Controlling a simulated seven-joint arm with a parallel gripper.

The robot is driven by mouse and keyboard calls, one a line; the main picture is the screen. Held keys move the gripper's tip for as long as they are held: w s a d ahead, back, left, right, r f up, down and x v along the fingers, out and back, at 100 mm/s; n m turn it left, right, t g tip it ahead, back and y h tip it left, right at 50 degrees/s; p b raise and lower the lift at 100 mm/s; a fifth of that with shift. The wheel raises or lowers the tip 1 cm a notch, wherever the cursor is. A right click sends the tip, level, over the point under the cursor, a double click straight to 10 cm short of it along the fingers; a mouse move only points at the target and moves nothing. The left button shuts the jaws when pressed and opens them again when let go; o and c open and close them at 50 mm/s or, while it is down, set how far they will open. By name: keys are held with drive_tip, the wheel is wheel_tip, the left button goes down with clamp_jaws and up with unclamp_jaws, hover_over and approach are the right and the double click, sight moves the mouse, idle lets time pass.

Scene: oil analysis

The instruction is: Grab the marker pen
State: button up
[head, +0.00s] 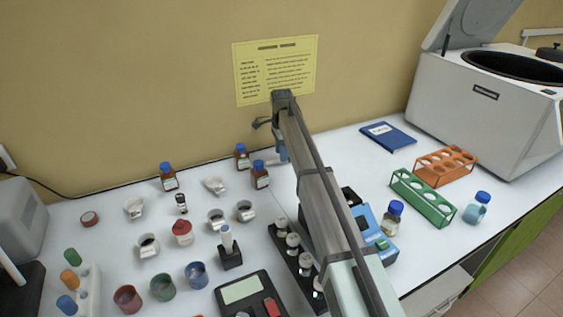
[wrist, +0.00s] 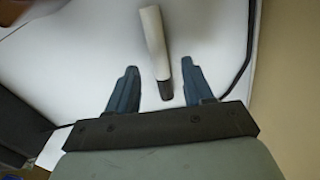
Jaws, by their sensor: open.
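The marker pen (wrist: 154,40) shows in the wrist view as a pale cylinder with a dark end. It lies on the white table, with its dark end between the two blue fingers of my gripper (wrist: 159,67). The fingers are apart, with a gap on each side of the pen. In the head view my gripper (head: 283,156) is near the back wall, with only part of a blue finger showing. I cannot make out the pen there; my arm covers that area.
Several brown bottles (head: 168,178) stand left of my arm on the white table (head: 345,150). A blue book (head: 388,136), green rack (head: 421,198), orange rack (head: 445,165) and centrifuge (head: 485,105) are to the right. A dark cable (wrist: 250,50) runs beside the pen.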

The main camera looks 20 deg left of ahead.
wheel_tip(320, 180, down, 2)
drive_tip(key=shift+f, duration=0.15)
clamp_jaws()
idle(0.4)
